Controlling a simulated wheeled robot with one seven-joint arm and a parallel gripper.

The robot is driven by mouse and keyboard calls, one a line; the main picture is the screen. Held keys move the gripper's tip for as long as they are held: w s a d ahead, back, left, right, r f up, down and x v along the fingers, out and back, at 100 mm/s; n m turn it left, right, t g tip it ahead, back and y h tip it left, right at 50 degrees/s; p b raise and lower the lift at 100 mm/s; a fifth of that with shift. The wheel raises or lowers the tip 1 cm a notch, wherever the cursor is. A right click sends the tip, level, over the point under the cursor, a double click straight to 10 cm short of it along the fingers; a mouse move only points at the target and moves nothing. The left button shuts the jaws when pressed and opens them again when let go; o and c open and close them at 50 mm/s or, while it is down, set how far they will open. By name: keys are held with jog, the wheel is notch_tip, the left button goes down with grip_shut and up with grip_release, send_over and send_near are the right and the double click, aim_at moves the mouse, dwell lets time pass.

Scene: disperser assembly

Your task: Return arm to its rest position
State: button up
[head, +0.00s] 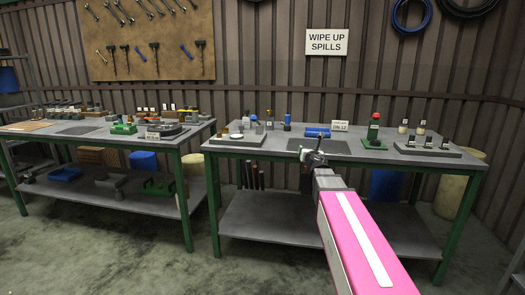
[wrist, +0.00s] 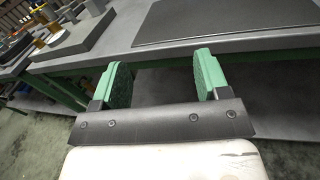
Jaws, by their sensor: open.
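My pink arm reaches from the lower right of the head view toward the front edge of the right table (head: 255,153). My gripper (head: 314,146) is at its far end, small and dark against the table. In the wrist view my gripper (wrist: 162,78) has its two green-padded fingers apart with nothing between them. The fingers are in front of the table edge, with a dark mat (wrist: 215,18) on the tabletop beyond them.
A second table (head: 100,136) with parts stands left. Open floor (head: 150,255) lies in front.

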jog(key=s+d+f+m+g+h, duration=0.35)
jog(key=s+f+m, duration=0.25)
jog(key=f+m, duration=0.45)
jog(key=s+d+f+m+g+h, duration=0.2)
jog(key=s+f+m+g, duration=0.4)
jog(key=f+m, duration=0.4)
jog(key=s+a+f+m+g+y, duration=0.2)
jog(key=s+f+m, duration=0.4)
jog(key=s, duration=0.3)
jog(key=s+a+f+m+g+y, duration=0.3)
jog(key=s+a+f+m+g, duration=0.2)
jog(key=s+m, duration=0.3)
jog(key=shift+s+a+f+g, duration=0.3)
jog(key=shift+s+f+g, duration=0.35)
jog(key=shift+s, duration=0.45)
jog(key=shift+f, duration=0.1)
